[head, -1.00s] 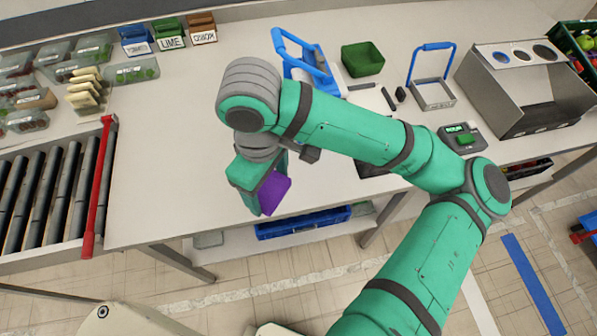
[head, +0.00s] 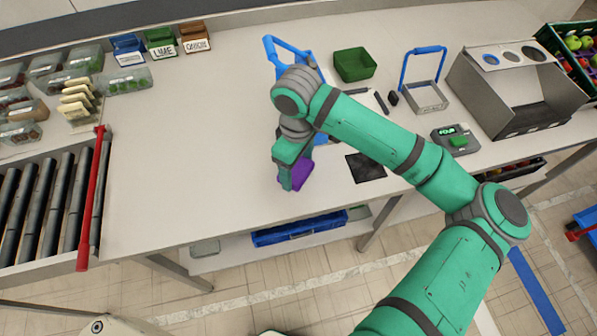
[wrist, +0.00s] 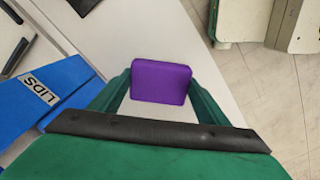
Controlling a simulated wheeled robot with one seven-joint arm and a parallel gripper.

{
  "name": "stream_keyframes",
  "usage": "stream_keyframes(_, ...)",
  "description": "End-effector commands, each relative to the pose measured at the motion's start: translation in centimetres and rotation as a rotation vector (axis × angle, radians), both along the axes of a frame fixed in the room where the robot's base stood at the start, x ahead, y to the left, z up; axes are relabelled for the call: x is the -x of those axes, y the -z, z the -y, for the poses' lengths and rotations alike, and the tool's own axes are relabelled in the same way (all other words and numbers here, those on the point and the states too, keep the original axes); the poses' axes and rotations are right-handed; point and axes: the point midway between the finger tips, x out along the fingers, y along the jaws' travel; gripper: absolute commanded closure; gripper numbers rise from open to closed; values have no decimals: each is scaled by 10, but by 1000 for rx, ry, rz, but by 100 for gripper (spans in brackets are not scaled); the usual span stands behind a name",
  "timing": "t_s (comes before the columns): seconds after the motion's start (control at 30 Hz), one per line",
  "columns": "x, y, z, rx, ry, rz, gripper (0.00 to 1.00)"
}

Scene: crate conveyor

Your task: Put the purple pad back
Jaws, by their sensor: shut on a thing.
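The purple pad (head: 301,174) is a small rectangular block held by my gripper (head: 293,180) over the front part of the table. The wrist view shows the pad (wrist: 161,82) between the two green fingers of my gripper (wrist: 160,90), which are shut on it. In the head view the gripper and wrist partly hide the pad. A flat black square (head: 366,167) lies on the table to the right of my gripper, with nothing on it.
A green bin (head: 354,64), a blue-handled carrier (head: 425,95) and a scale (head: 456,138) stand to the right. The roller conveyor (head: 45,195) is at left. The table's left middle is clear.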

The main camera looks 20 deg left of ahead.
Motion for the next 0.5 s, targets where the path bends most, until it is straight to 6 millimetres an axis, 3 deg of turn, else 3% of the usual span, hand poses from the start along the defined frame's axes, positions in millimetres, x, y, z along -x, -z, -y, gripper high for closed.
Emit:
stream_keyframes(0.3, -7, 36, 2, 2, 1, 0, 59)
stream_keyframes(0.5, -7, 39, 1, 1, 0, 0, 59)
